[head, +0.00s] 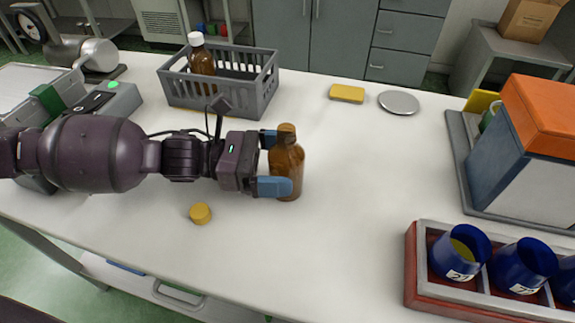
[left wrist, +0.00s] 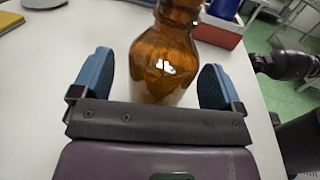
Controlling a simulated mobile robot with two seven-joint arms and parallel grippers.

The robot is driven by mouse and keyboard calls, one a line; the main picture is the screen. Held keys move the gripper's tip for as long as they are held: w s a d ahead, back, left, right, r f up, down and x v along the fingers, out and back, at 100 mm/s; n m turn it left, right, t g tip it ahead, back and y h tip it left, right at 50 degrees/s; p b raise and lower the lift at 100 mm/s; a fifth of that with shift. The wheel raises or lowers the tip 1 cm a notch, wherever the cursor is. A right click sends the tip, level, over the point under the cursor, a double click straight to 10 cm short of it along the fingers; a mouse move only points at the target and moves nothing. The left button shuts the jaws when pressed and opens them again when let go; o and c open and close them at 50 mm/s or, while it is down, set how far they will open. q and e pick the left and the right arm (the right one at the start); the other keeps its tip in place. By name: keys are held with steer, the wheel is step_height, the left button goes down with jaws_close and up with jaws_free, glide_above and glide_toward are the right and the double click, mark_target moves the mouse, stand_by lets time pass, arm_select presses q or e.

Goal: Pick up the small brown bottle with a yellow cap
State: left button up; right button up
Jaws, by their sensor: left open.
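The small brown bottle (head: 288,168) stands upright on the white table in the head view. My left gripper (head: 272,163) is open, with one blue finger on the far side of the bottle and one on the near side. In the left wrist view the bottle (left wrist: 163,62) stands between the open fingers of the left gripper (left wrist: 158,88), with a gap visible on both sides; its top is cut off by the frame. My right gripper does not show.
A loose yellow cap (head: 200,213) lies in front of my arm. A grey crate (head: 262,95) holds a white-capped brown bottle (head: 202,66). A yellow sponge (head: 347,93) and a metal disc (head: 399,102) lie behind. A red rack (head: 411,270) with blue cups stands at right.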

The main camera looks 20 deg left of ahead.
arm_select(q)
steer(key=shift+w+d, duration=0.1)
steer(key=shift+d, duration=0.4)
steer(key=shift+c, duration=0.2)
steer(key=c, duration=1.2)
steer(key=shift+r, duration=0.2)
